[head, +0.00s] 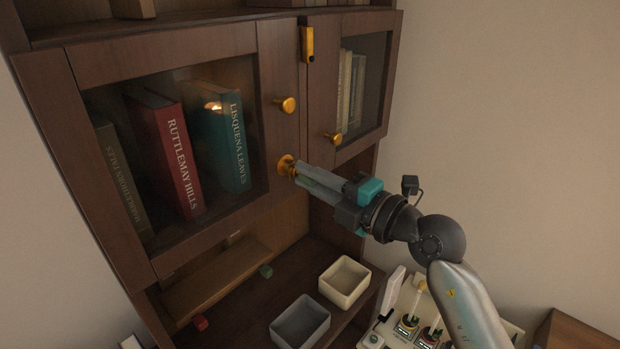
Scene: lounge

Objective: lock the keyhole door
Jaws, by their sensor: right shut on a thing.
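The keyhole door (278,70) is the left glass-paned door of a dark wood cabinet, and it looks closed. A round gold keyhole plate (285,163) sits low on its right frame, below a gold knob (286,104). My right gripper (298,171) reaches in from the right and is shut on a small gold piece at the plate, which looks like a key. The fingers hide most of it, so its turn angle cannot be told. My left gripper is not in view.
The right door (322,90) has its own gold knob (333,138) close to my gripper. A gold latch (307,42) sits at the top between the doors. Below are a cream bin (345,282), a grey bin (300,324) and small blocks. Books stand behind the glass.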

